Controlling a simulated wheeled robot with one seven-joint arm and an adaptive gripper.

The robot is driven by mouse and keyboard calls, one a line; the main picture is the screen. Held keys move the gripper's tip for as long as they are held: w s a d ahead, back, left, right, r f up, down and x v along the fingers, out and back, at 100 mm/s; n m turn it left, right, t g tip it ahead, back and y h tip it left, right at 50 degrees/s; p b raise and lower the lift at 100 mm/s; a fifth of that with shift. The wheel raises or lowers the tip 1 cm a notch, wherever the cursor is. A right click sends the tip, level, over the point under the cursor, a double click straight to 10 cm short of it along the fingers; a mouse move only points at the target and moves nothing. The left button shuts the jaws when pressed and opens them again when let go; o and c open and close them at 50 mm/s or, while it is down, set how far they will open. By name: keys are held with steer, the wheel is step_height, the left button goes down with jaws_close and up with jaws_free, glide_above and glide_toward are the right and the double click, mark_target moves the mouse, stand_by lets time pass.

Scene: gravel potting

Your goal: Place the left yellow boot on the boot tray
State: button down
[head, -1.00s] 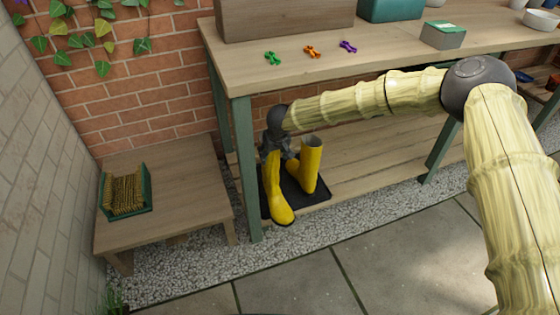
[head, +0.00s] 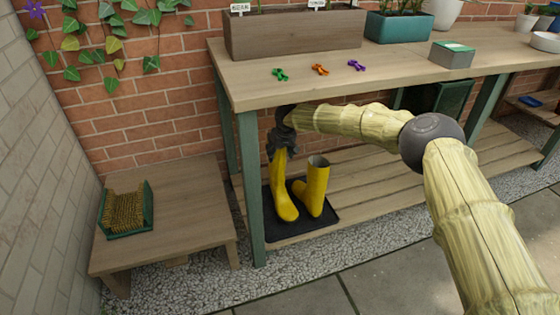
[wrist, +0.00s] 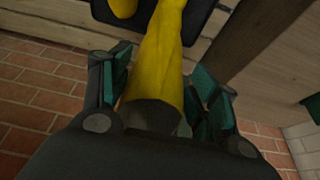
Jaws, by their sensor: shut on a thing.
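The left yellow boot (head: 283,195) is upright, toe toward the front, within the outline of the black boot tray (head: 322,222). I cannot tell whether its sole touches the tray. My gripper (head: 281,148) is shut on the top of its shaft. In the wrist view my gripper's fingers (wrist: 158,85) stand on both sides of the boot's shaft (wrist: 166,65), and the tray (wrist: 197,22) shows beyond. The other yellow boot (head: 315,185) stands on the tray just to the right, its shaft apart from the held boot.
The tray lies on the slatted lower shelf (head: 375,190) of the potting bench, beside its green front leg (head: 250,190). The benchtop (head: 300,88) is above my gripper. A low wooden table (head: 185,210) with a boot brush (head: 126,210) stands left. The shelf right of the tray is clear.

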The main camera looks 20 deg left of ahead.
steer(key=shift+w+a, duration=0.1)
steer(key=shift+w, duration=0.3)
steer(key=shift+f+b, duration=0.3)
steer(key=shift+b, duration=0.05)
steer(key=shift+w+f+b, duration=0.1)
steer(key=shift+f+b, duration=0.55)
steer(key=shift+f, duration=0.8)
steer(key=shift+r, duration=0.1)
steer(key=shift+c, duration=1.9)
jaws_free()
steer(key=shift+f, duration=0.2)
steer(key=shift+r, duration=0.15)
